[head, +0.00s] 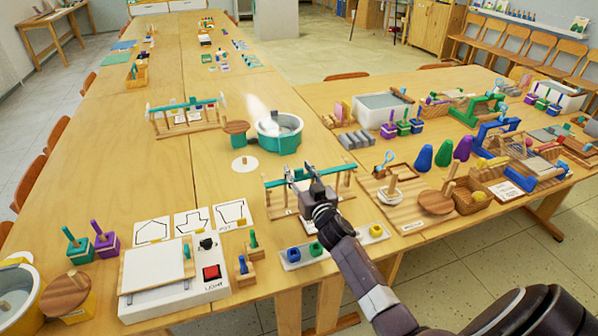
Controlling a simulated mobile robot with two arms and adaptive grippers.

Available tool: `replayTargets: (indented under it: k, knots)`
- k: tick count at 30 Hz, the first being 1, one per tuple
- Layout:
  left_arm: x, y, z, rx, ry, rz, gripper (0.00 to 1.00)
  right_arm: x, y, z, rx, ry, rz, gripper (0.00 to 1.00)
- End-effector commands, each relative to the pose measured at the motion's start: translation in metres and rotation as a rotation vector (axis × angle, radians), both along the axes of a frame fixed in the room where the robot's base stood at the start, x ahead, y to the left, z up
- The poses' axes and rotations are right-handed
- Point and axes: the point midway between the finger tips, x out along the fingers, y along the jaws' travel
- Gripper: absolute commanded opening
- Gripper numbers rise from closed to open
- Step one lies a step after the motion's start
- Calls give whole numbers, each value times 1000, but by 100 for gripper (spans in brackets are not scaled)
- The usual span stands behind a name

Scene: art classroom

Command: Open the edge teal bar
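A teal bar (337,168) lies across the top of a small wooden rack (268,198) near the table's front edge. My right gripper (299,173) reaches in from the lower right and is at this bar. Its two fingers look spread apart, and it hides the middle of the bar. I cannot tell whether the fingers touch the bar. A second teal bar (183,105) rests on a similar wooden rack (160,127) farther back on the left. My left gripper is out of view.
A teal pot (279,140) stands behind the near rack. A white strip with coloured blocks (295,257) lies in front. A light box with a red button (212,273) stands at left. A wooden board (408,214) with several items lies right.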

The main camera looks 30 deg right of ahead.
Motion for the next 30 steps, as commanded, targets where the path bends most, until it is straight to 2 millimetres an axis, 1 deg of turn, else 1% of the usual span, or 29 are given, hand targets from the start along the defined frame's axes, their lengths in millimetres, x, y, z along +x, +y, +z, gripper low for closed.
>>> replayTargets:
  k: [1,9,11,12,19,21,23,30]
  knots:
    - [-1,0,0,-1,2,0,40,0,0,0,0,0,0,38]
    - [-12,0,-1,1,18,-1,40,0,0,0,0,0,0,8]
    - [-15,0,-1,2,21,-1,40,0,0,0,0,0,0,2]
    - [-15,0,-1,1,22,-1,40,0,0,0,0,0,0,0]
    - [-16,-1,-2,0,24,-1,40,0,0,0,0,0,0,0]
    - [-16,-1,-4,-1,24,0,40,3,-1,-1,-1,-1,0,0]
    - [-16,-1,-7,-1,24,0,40,10,-3,-1,0,-2,-1,0]
    - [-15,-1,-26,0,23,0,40,48,-12,-2,0,-2,-1,0]
